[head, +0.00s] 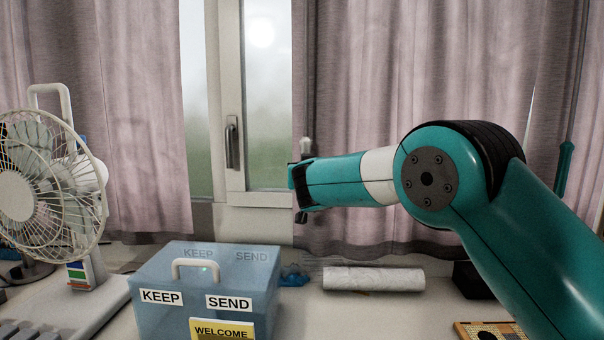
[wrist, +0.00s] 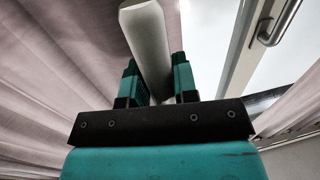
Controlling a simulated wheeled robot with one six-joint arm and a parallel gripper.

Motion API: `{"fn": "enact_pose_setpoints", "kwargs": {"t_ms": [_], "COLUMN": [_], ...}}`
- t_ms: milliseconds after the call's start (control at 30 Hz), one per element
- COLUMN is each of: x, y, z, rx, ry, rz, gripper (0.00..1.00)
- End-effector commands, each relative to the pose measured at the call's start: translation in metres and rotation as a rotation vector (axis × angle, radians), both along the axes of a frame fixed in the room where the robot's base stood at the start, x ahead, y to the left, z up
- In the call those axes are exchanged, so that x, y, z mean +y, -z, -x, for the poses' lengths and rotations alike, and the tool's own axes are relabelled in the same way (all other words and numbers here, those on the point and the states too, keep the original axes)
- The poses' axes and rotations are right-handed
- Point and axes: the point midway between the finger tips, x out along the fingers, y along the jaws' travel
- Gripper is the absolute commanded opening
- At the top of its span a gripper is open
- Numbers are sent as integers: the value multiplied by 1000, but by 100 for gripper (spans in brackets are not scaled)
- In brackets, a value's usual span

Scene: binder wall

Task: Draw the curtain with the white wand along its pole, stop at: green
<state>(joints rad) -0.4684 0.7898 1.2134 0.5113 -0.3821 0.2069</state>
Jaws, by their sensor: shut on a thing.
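The white wand (head: 306,146) hangs at the left edge of the right-hand pinkish-grey curtain (head: 380,90). In the head view its light handle shows just above my gripper (head: 299,187). In the wrist view, my gripper (wrist: 155,88) has its two teal fingers shut on either side of the pale wand handle (wrist: 147,40). The curtain fabric (wrist: 60,70) hangs to the left there. The pole and any green mark on it are out of view.
A left curtain (head: 135,110) and a window (head: 235,160) with a handle are behind. A teal wand (head: 565,165) hangs at far right.

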Motion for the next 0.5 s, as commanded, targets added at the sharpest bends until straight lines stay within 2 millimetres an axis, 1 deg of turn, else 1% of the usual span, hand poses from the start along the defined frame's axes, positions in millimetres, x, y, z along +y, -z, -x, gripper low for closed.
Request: {"fn": "enact_pose_setpoints", "kwargs": {"t_ms": [167, 200, 300, 500], "x": [-1, -1, -1, 0], "y": [0, 0, 0, 0], "z": [0, 0, 0, 0], "rx": [0, 0, 0, -1], "ry": [3, 3, 2, 0], "rz": [1, 1, 1, 1], "gripper": [0, 32, 52, 52]}}
